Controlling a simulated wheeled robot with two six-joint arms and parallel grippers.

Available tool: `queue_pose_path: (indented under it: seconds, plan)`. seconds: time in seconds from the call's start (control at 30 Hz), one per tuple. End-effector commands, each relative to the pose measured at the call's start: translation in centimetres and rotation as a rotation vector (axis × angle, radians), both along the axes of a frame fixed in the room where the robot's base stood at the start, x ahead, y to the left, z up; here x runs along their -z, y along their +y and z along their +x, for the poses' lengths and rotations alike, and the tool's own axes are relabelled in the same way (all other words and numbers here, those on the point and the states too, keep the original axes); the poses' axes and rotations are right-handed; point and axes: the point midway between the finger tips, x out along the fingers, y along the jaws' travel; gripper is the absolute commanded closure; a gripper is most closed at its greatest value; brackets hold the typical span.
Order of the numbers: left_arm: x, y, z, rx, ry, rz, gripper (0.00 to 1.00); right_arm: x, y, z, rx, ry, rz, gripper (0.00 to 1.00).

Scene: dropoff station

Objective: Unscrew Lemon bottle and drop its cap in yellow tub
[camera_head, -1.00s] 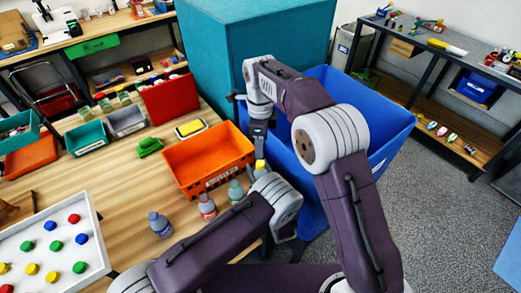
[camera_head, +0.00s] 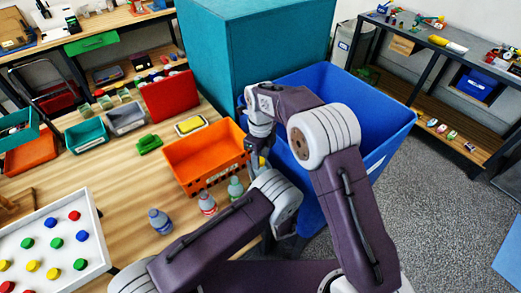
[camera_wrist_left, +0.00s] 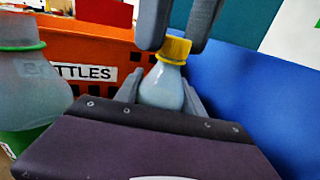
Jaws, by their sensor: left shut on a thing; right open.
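The Lemon bottle (camera_wrist_left: 162,88) is a pale grey bottle with a yellow cap (camera_wrist_left: 174,50), upright in the left wrist view. My left gripper (camera_wrist_left: 165,92) is shut on its body. My right gripper (camera_wrist_left: 178,28) comes down from above, open, with its fingers on either side of the cap; whether they touch it I cannot tell. In the head view, a bit of the yellow cap (camera_head: 262,161) shows below my right gripper (camera_head: 259,150), and my left wrist hides the bottle. A flat yellow item (camera_head: 190,125) lies on the table; whether it is a tub I cannot tell.
An orange bottles crate (camera_head: 190,183) stands beside the held bottle, with a big blue bin (camera_head: 392,138) to the right. Several bottles (camera_head: 160,222) stand in front of the crate. A white tray (camera_head: 98,228) holds coloured caps. Teal (camera_head: 88,146) and grey tubs (camera_head: 127,130) sit further back.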

Motion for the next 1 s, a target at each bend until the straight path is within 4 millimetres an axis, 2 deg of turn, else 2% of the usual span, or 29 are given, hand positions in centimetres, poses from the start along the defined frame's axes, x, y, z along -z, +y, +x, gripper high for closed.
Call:
queue_pose_path:
  seconds: [0.23, 0.3, 0.4, 0.73, 0.87, 1.0]
  plan:
    - [-0.01, 0.00, 0.00, 0.000, 0.000, 0.000, 1.00, 0.15, 0.01, 0.01, 0.000, 0.000, 0.000, 0.57]
    - [-0.01, 0.00, 0.00, 0.000, 0.000, 0.000, 1.00, 0.14, 0.01, 0.01, 0.000, 0.000, 0.000, 0.76]
    - [0.00, 0.00, 0.00, 0.000, 0.000, 0.000, 1.00, 0.13, 0.01, 0.01, 0.000, 0.000, 0.000, 1.00]
    - [0.00, -0.02, 0.01, 0.000, 0.000, 0.000, 1.00, 0.12, 0.02, -0.01, -0.040, 0.000, 0.000, 1.00]
    - [0.00, -0.02, 0.01, 0.001, 0.000, 0.000, 1.00, 0.10, 0.01, -0.01, -0.315, 0.001, 0.000, 1.00]
    - [0.00, -0.03, 0.01, 0.001, 0.000, 0.000, 1.00, 0.07, -0.02, 0.01, -0.788, 0.000, 0.000, 1.00]
